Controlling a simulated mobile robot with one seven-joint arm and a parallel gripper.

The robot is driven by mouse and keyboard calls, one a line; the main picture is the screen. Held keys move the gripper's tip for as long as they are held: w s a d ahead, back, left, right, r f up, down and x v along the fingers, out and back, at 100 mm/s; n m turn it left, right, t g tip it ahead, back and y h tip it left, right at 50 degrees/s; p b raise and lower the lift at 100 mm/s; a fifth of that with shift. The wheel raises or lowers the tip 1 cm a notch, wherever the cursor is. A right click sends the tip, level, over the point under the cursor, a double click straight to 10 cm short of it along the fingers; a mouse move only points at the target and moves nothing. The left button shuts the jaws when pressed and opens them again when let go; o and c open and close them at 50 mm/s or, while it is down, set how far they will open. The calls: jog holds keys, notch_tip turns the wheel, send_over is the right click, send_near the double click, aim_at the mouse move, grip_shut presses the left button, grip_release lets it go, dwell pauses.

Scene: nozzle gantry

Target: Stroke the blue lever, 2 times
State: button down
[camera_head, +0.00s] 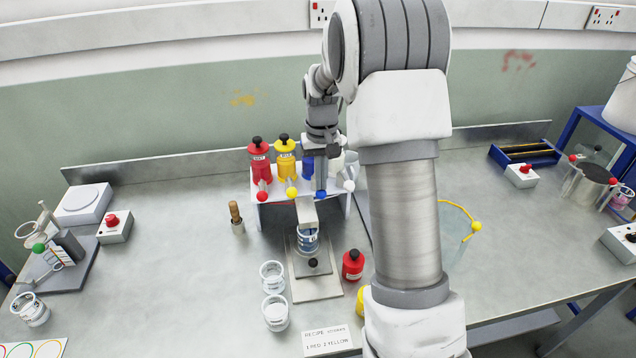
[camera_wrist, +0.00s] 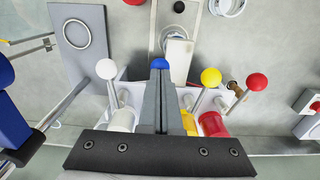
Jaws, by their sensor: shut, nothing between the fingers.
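The blue lever (camera_head: 321,194) sticks out from the front of the white nozzle gantry (camera_head: 272,187), between the yellow and white levers. Its blue ball tip also shows in the wrist view (camera_wrist: 160,63). My gripper (camera_wrist: 160,76) is shut and empty. Its fingertips appear right at the blue ball in the wrist view, and the fingers hide the lever's rod. I cannot tell whether they touch the ball. In the head view my gripper (camera_head: 322,165) points down over the blue lever, partly covering the blue bottle (camera_head: 308,167).
A red lever (camera_head: 262,194), yellow lever (camera_head: 291,192) and white lever (camera_head: 349,186) flank the blue one closely. A cup with blue markings (camera_head: 308,239) stands below the gantry. Two clear cups (camera_head: 272,275) and a small red bottle (camera_head: 353,265) stand in front.

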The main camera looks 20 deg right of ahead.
jog(key=shift+f+b, duration=0.95)
jog(key=shift+f, duration=0.7)
jog(key=shift+r+p, duration=2.2)
jog(key=shift+r, duration=0.85)
notch_tip(320, 180, up, 5)
jog(key=p, duration=0.3)
jog(key=shift+p, duration=0.3)
